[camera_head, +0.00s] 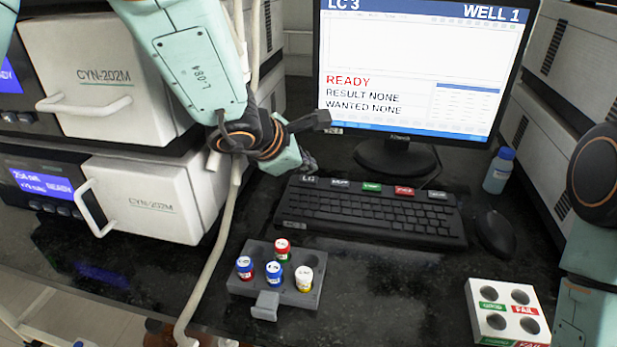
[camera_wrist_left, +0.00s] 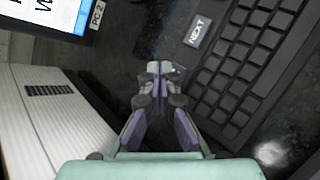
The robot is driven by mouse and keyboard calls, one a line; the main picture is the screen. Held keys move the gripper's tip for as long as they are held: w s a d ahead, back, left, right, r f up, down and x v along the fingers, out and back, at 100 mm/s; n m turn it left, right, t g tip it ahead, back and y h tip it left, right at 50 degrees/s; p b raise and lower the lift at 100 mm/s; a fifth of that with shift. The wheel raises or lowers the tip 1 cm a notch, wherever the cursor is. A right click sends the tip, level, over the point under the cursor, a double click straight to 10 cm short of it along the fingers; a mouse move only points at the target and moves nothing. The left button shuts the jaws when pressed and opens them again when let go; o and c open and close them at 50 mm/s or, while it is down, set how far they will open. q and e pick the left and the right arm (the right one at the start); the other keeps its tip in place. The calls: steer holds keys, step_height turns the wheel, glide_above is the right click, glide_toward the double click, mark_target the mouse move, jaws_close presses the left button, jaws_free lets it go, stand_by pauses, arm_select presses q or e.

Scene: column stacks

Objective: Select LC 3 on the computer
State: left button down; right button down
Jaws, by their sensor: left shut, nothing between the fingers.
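The computer monitor (camera_head: 415,65) stands at the back and reads "LC 3" at top left, "WELL 1" at top right, then "READY", "RESULT NONE" and "WANTED NONE". The keyboard (camera_head: 370,215) lies in front of it, with a row of labelled keys along its back edge. The "NEXT" key (camera_wrist_left: 197,32) shows clearly in the left wrist view. My left gripper (camera_head: 308,162) is shut and empty at the keyboard's back left corner, close to the leftmost labelled key (camera_head: 309,181). I cannot tell whether the fingertips (camera_wrist_left: 161,72) touch it. My right gripper is out of view.
A grey rack (camera_head: 240,285) with several capped vials stands at the front. A white rack (camera_head: 480,298) with "FAIL" labels is at front right. A mouse (camera_head: 495,233) and a blue-capped bottle (camera_head: 498,172) are right of the keyboard. White CYN-202M machines (camera_head: 150,195) stand left.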

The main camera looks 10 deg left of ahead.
mark_target(306, 184)
arm_select(q)
steer(key=shift+r+p, duration=1.85)
steer(key=shift+r, duration=0.75)
steer(key=shift+f, duration=0.1)
steer(key=shift+s, duration=0.15)
